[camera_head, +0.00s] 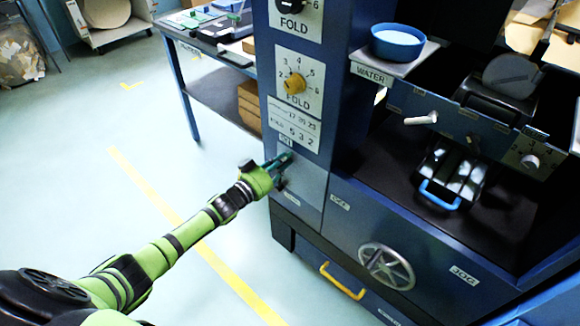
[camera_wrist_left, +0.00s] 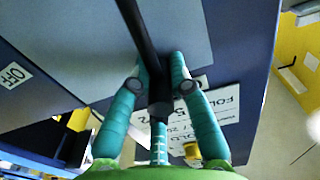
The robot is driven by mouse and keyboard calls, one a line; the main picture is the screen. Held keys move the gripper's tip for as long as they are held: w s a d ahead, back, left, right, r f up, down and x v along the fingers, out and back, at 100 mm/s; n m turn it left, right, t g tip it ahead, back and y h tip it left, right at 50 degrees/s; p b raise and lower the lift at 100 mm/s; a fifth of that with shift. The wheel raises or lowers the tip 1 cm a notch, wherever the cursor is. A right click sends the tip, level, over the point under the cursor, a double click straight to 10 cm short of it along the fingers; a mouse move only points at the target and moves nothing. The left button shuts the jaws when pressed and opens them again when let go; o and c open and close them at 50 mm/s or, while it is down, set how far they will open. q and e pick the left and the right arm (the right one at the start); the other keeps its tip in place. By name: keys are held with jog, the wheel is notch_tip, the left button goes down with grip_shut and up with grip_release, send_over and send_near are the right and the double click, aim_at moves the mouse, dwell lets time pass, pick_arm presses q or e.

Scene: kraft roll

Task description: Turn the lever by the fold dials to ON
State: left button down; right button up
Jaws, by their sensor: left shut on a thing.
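My left gripper (camera_head: 280,165) reaches the lower front of the blue cabinet column, below the fold dials. In the left wrist view, its teal fingers (camera_wrist_left: 158,72) are shut around a dark bar, the lever (camera_wrist_left: 142,35). In the head view the gripper covers most of the lever, so its exact angle is hard to read. An OFF label (camera_wrist_left: 14,75) shows at the left of the wrist view. A small label (camera_head: 286,141) sits just above the gripper; its text is too small to read surely. The fold dial (camera_head: 295,84) with its yellow knob is higher up. My right gripper is not in view.
A water bowl (camera_head: 397,43) stands on a ledge right of the column. A handwheel (camera_head: 386,268) and a yellow drawer handle (camera_head: 342,281) are low on the front. A blue table (camera_head: 182,72) stands behind. The floor left of the cabinet is clear.

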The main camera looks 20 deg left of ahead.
pick_arm(q)
jog(key=shift+w+a+r, duration=0.15)
jog(key=shift+w+a, duration=0.1)
jog(key=shift+a, duration=0.35)
jog(key=shift+w+a, duration=0.15)
jog(key=shift+a, duration=0.25)
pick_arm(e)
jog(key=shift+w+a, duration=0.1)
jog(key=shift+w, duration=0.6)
pick_arm(q)
jog(key=shift+r, duration=0.1)
jog(key=c, duration=1.2)
grip_release()
jog(key=shift+o, duration=0.2)
jog(key=shift+f, duration=0.25)
jog(key=v, duration=1.2)
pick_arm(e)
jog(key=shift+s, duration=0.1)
